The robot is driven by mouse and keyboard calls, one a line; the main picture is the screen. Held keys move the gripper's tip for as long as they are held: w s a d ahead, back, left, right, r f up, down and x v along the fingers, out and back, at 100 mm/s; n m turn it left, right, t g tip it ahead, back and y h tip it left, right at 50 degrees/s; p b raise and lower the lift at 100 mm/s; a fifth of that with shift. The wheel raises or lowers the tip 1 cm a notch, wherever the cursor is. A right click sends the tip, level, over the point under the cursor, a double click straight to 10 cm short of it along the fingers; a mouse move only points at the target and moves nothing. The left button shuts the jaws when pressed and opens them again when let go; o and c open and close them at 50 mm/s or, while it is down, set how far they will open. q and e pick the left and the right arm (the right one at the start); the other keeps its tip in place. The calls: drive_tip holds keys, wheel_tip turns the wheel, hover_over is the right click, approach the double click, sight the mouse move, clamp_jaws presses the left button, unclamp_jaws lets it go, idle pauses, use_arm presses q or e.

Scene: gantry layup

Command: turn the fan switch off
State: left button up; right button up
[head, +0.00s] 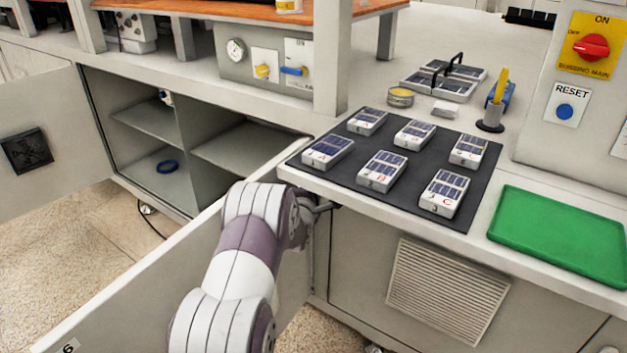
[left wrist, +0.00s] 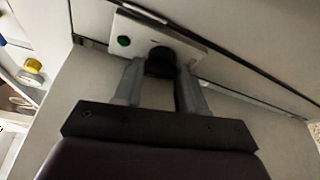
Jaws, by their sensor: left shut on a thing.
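The fan switch shows in the left wrist view as a black knob (left wrist: 160,62) on a pale plate (left wrist: 140,30) with a green round spot (left wrist: 124,41). The plate is on a grey panel. My left gripper (left wrist: 160,78) has one finger on each side of the knob and is shut on it. In the head view my left arm reaches to the bench front below the dark mat's left corner. The gripper's fingers and the switch are hidden there. I cannot read the switch's position. My right gripper is in neither view.
An open cabinet door (head: 130,290) stands close by my left arm, with open shelves (head: 150,120) behind. Above is a dark mat (head: 400,195) with several labelled blocks. A green tray (head: 560,235) lies to the right. A vent grille (head: 448,290) is on the bench front.

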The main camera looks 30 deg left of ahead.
use_arm(q)
drive_tip(key=shift+a+r+n+g+h+p, duration=0.1)
drive_tip(key=shift+n+g+h+p, duration=0.35)
drive_tip(key=shift+n+p, duration=0.95)
drive_tip(key=shift+a+r+n+g+h+p, duration=0.1)
drive_tip(key=shift+n+g+h+p, duration=0.6)
drive_tip(key=shift+p, duration=1.2)
drive_tip(key=shift+t, duration=0.35)
drive_tip(key=o, duration=0.9)
drive_tip(key=shift+o, duration=0.8)
drive_tip(key=shift+d+r, duration=0.1)
drive_tip(key=shift+d, duration=0.05)
